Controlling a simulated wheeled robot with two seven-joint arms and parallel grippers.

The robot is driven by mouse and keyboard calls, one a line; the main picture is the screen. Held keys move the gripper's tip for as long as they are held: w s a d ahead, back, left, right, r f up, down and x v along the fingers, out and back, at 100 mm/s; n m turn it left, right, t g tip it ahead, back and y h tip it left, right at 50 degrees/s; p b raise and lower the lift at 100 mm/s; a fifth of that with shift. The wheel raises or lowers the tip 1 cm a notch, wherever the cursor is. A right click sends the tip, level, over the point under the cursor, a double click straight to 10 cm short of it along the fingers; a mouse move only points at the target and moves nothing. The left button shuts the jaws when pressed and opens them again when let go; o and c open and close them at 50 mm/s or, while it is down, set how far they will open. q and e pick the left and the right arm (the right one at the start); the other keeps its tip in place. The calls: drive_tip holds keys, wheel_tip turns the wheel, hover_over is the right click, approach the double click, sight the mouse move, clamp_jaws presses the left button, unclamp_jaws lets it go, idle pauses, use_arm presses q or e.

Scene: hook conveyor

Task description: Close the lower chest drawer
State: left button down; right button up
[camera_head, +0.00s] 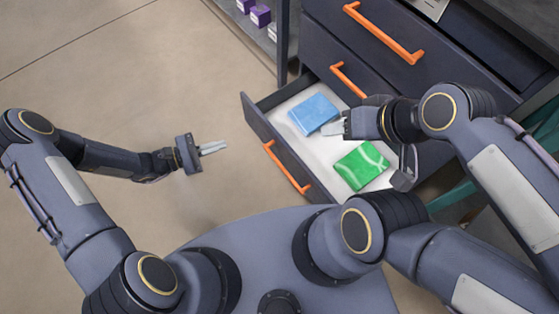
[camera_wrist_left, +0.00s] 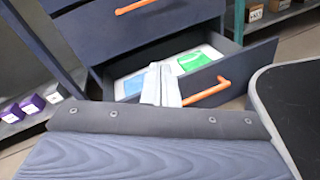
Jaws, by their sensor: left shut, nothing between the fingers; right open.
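The lower chest drawer (camera_head: 262,128) is pulled out from the dark chest (camera_head: 317,35). It has an orange handle (camera_head: 286,168) on its front and a white inside. A blue packet (camera_head: 313,114) and a green packet (camera_head: 361,165) lie in it. My left gripper (camera_head: 224,147) is shut and empty, apart from the drawer front and to its left. In the left wrist view, its fingers (camera_wrist_left: 161,84) overlap the drawer front (camera_wrist_left: 225,72) beside the orange handle (camera_wrist_left: 207,91). My right gripper (camera_head: 335,129) is over the open drawer, beside the blue packet; its fingertips are open but small in view.
Closed drawers with orange handles (camera_head: 385,34) are above the open one. A shelf with purple boxes (camera_head: 260,15) stands left of the chest. The floor (camera_head: 130,70) left of the drawer is clear. Teal legs (camera_head: 452,196) stand at the right.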

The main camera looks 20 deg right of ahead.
use_arm(q)
drive_tip(key=s+d+f+n+t+b, duration=0.2)
drive_tip(key=d+f+n, duration=0.15)
drive_tip(key=f, duration=0.55)
drive_tip(key=s+d+f+n+t+b, duration=0.2)
drive_tip(key=f+n+t, duration=0.15)
drive_tip(key=f, duration=0.65)
drive_tip(key=b, duration=0.4)
approach(287, 149)
drive_tip(key=shift+g, duration=0.35)
drive_tip(key=x, duration=0.6)
drive_tip(key=shift+w+d+f, duration=0.1)
drive_tip(key=shift+w+d, duration=0.2)
use_arm(e)
wheel_tip(287, 149, down, 9)
drive_tip(key=shift+f, duration=0.1)
